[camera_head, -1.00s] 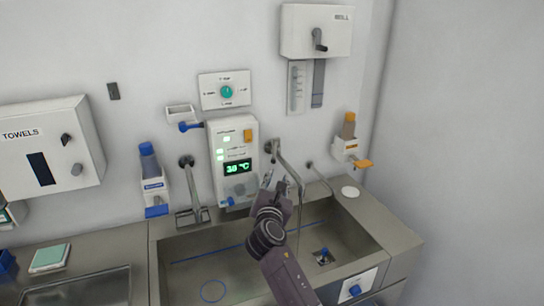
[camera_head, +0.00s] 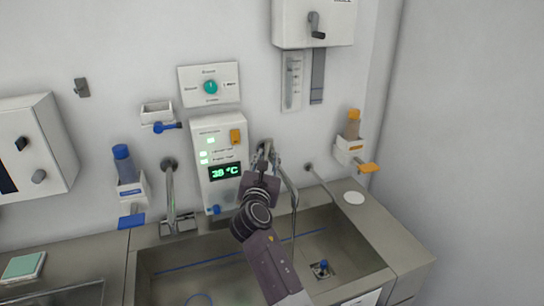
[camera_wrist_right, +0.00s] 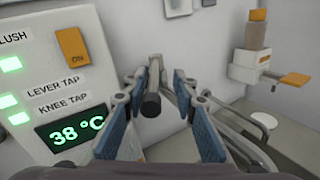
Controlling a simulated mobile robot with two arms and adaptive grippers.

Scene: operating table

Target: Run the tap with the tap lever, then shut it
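The lever tap (camera_head: 287,178) is a grey metal spout on the wall above the steel sink. A thin line hangs below its spout; I cannot tell whether it is water. My right gripper (camera_head: 263,160) is up at the tap's wall mount and covers part of it. In the right wrist view my right gripper (camera_wrist_right: 160,82) is open, its blue-padded fingers apart. A grey lever with a dark round end (camera_wrist_right: 151,105) lies between the fingers, nearer the left one; I see no clear grip on it. My left gripper is out of view.
The control panel (camera_head: 208,130) reading 38 °C is close left of my right gripper. A second spout (camera_head: 170,190) stands farther left. An orange-lever dispenser (camera_head: 352,150) is at the right. The sink basin (camera_head: 340,240) is below.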

